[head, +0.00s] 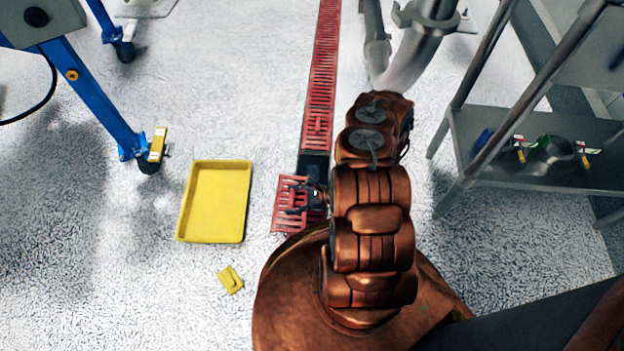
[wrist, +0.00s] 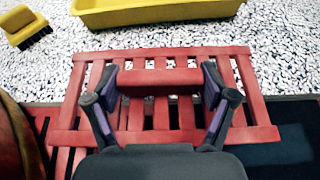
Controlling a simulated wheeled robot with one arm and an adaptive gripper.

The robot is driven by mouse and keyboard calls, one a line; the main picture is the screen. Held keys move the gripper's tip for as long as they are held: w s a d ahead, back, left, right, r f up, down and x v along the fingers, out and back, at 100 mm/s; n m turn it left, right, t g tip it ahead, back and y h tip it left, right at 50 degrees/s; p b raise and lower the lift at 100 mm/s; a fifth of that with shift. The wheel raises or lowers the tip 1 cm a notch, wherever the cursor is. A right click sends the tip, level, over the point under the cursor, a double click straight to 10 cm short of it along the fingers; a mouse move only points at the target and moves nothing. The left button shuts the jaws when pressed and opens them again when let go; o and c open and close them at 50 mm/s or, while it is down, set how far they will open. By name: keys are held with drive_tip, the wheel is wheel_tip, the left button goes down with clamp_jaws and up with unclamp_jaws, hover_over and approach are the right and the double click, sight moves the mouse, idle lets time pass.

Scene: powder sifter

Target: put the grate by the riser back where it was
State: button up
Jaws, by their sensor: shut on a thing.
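A loose red slotted grate (head: 289,206) is left of my arm in the head view, skewed to the drain line. In the wrist view the grate (wrist: 190,137) fills the middle, and my gripper (wrist: 160,82) is shut on its raised crossbar. My gripper (head: 308,197) is partly hidden by my arm in the head view. A dark open stretch of the drain channel (head: 313,164) lies just beyond the grate; dark channel (wrist: 295,140) also shows right of it in the wrist view. I cannot tell how high the grate is above the floor. The steel riser pipe (head: 408,62) stands beyond my arm.
Fitted red grates (head: 322,75) run along the drain beyond the gap. A yellow tray (head: 215,202) and a yellow brush (head: 230,280) lie to the left. A blue-legged stand (head: 95,95) is at upper left, a steel shelf table (head: 530,165) at right.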

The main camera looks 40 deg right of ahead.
drive_tip(key=w+d+b, duration=0.1)
drive_tip(key=w+d, duration=0.1)
drive_tip(key=d, duration=0.2)
drive_tip(key=w+d+f+b, duration=0.1)
drive_tip(key=d+b, duration=0.1)
drive_tip(key=d, duration=0.2)
drive_tip(key=w+d+b, duration=0.1)
drive_tip(key=w+d, duration=0.1)
drive_tip(key=d, duration=0.2)
drive_tip(key=shift+w+d+f, duration=0.15)
drive_tip(key=shift+w+f, duration=0.05)
drive_tip(key=shift+w, duration=0.1)
drive_tip(key=shift+w+d+f+b, duration=0.1)
drive_tip(key=shift+d+f+b, duration=0.05)
drive_tip(key=shift+d+b, duration=0.2)
drive_tip(key=shift+a+f+b, duration=0.15)
drive_tip(key=shift+f+b, duration=0.8)
drive_tip(key=shift+f, duration=0.6)
drive_tip(key=o, duration=1.3)
drive_tip(key=shift+f, duration=0.1)
